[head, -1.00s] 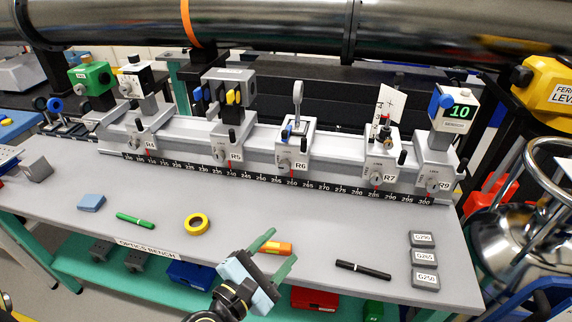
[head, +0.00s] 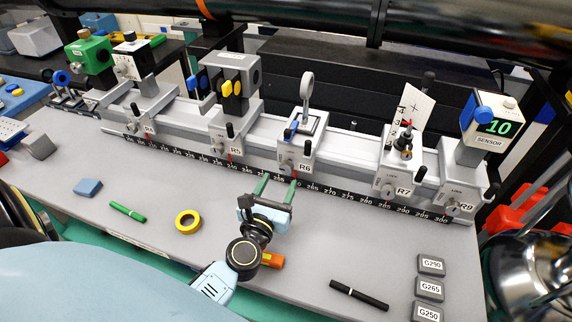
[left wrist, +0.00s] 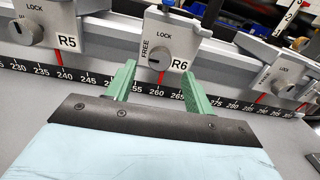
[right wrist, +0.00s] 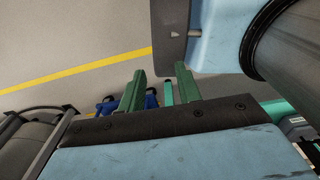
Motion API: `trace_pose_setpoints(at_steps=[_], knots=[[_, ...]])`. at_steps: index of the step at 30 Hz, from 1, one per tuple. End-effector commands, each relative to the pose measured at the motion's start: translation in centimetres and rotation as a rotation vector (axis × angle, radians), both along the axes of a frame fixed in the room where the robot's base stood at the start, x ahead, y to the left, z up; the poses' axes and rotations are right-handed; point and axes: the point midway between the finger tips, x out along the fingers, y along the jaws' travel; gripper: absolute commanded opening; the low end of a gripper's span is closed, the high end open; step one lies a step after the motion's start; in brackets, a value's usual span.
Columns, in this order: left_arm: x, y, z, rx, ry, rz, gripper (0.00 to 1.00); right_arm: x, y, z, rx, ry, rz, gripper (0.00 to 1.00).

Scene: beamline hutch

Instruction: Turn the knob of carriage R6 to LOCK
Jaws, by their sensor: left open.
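Carriage R6 (head: 312,141) is a light grey block on the rail, carrying a ring-shaped optic on a post. Its small round knob (head: 286,165) sits low on the front face; in the left wrist view the knob (left wrist: 157,61) lies between FREE at its left and LOCK above. I cannot tell for sure where its mark points. My left gripper (head: 277,184) is open and empty, just in front of R6. In the left wrist view its green fingers (left wrist: 158,70) stand either side of the knob, seemingly short of it. My right gripper (right wrist: 159,70) is open and empty, over the floor.
Carriages R5 (head: 232,140) and R7 (head: 402,178) flank R6 on the scaled rail.

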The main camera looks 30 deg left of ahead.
Motion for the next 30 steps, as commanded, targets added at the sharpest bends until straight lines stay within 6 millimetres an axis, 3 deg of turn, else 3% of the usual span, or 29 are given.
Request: trace_pose_setpoints(at_steps=[3, 9, 22, 30], knots=[[2.4, 0.6, 0.2, 0.003, -0.002, 0.0, 0.53, 1.3, 0.1, 0.5, 0.002, -0.02, 0.0, 0.34], [4.9, 1.2, 0.0, 0.002, -0.001, -0.001, 0.53, 3.2, 0.3, 0.8, 0.006, -0.051, 0.0, 0.34], [5.8, 1.4, 0.0, 0.002, 0.0, -0.001, 0.53, 1.9, 0.3, 0.8, 0.005, -0.032, 0.0, 0.34], [5.8, 1.4, 0.0, 0.002, 0.0, -0.001, 0.19, 1.8, 0.3, 0.8, 0.004, -0.03, 0.0, 0.34]])
